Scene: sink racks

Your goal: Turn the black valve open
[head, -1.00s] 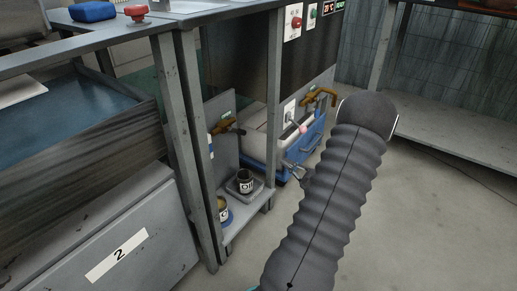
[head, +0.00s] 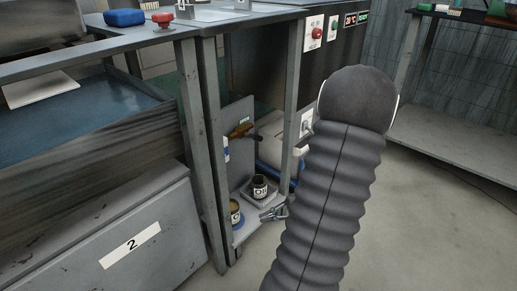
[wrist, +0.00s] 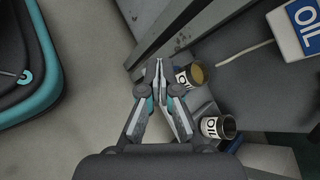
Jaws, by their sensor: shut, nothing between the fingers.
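A brass-coloured valve fitting (head: 240,130) with a darker end sits on the panel above the low shelf in the head view. I cannot make out a clearly black valve; my arm covers much of the area to the right. My gripper (head: 264,215) is at the front edge of the low shelf, beside the two cans and below the brass fitting. In the wrist view my gripper (wrist: 159,64) has its fingertips together with nothing held. No valve shows in the wrist view.
A dark can (head: 259,188) and a yellow-topped can (head: 236,214) stand on the low shelf (head: 243,236). The wrist view shows a blue-and-white OIL container (wrist: 297,32). A table leg (head: 213,165) stands left of the shelf. Floor (head: 420,225) at right is clear.

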